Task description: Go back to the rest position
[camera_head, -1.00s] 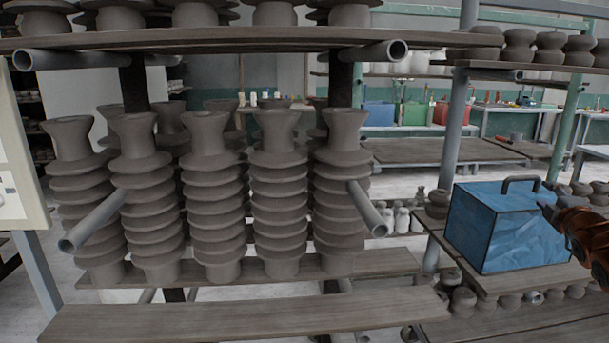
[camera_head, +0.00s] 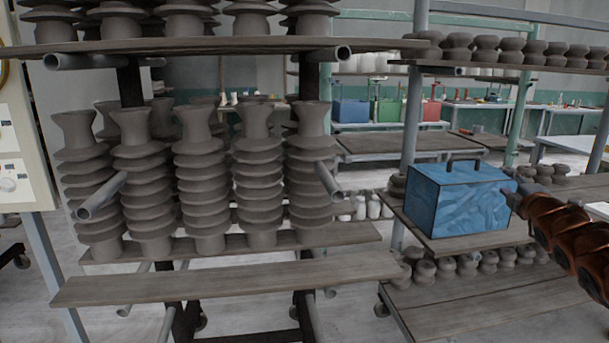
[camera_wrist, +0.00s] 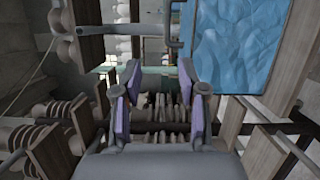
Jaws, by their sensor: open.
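My gripper (camera_wrist: 160,95) shows in the wrist view with its two purple-padded fingers wide apart and nothing between them. In the head view the end of my orange arm, with the gripper (camera_head: 513,194), comes in from the right and overlaps the right edge of a blue box. Whether it touches the box cannot be told. The blue box (camera_head: 460,210) has a dark handle (camera_head: 464,163) on top and stands upright on a shelf board. A blue surface (camera_wrist: 238,45) fills the upper right of the wrist view, beside the fingers.
A rack with several ribbed grey clay pieces (camera_head: 201,190) stands at left, with pipe ends (camera_head: 332,180) sticking out. A bare board (camera_head: 225,278) lies low in front. Small clay pots (camera_head: 468,265) sit under the box's shelf. Open floor (camera_head: 350,310) shows between the racks.

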